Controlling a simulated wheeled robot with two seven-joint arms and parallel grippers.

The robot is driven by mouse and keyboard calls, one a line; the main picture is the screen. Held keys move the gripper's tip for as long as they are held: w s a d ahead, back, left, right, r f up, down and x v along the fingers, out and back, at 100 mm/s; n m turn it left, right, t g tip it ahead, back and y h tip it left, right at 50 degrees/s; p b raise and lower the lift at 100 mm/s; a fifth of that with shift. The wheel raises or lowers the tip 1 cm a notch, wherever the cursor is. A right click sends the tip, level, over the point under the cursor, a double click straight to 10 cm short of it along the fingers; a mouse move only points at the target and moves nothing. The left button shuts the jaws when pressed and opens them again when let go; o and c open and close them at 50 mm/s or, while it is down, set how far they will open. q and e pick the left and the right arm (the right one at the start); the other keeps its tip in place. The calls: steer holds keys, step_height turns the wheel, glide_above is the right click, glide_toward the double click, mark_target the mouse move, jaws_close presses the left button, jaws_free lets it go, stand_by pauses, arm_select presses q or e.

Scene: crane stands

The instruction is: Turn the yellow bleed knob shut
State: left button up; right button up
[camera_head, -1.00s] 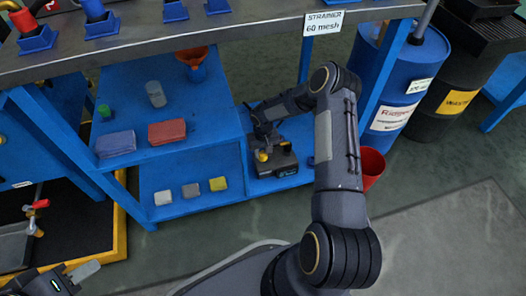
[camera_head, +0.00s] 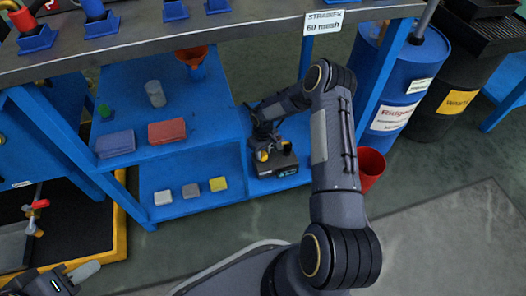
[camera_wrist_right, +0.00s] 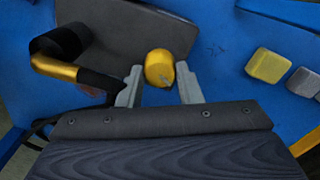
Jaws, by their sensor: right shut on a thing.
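The yellow bleed knob (camera_wrist_right: 159,68) is a small rounded knob above a dark grey block (camera_wrist_right: 130,35). In the right wrist view it sits between the two grey fingers of my right gripper (camera_wrist_right: 160,84), which is shut on it. In the head view my right gripper (camera_head: 266,147) is over the dark device (camera_head: 278,168) on the low blue shelf, and the knob (camera_head: 262,156) shows partly beside it. My left gripper (camera_head: 85,271) is at the lower left, away from the device; its finger gap is unclear.
A black and brass bent handle (camera_wrist_right: 58,66) is close to the left finger. Yellow and grey blocks (camera_head: 218,184) lie on the lower shelf to the left. A red bucket (camera_head: 371,168) stands right of the device. The blue shelf top (camera_head: 140,85) hangs above to the left.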

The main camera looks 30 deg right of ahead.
steer(key=n, duration=0.5)
steer(key=shift+n, duration=0.4)
steer(key=n, duration=1.2)
steer(key=shift+n, duration=0.3)
steer(key=n, duration=0.5)
steer(key=o, duration=1)
steer(key=shift+r, duration=0.1)
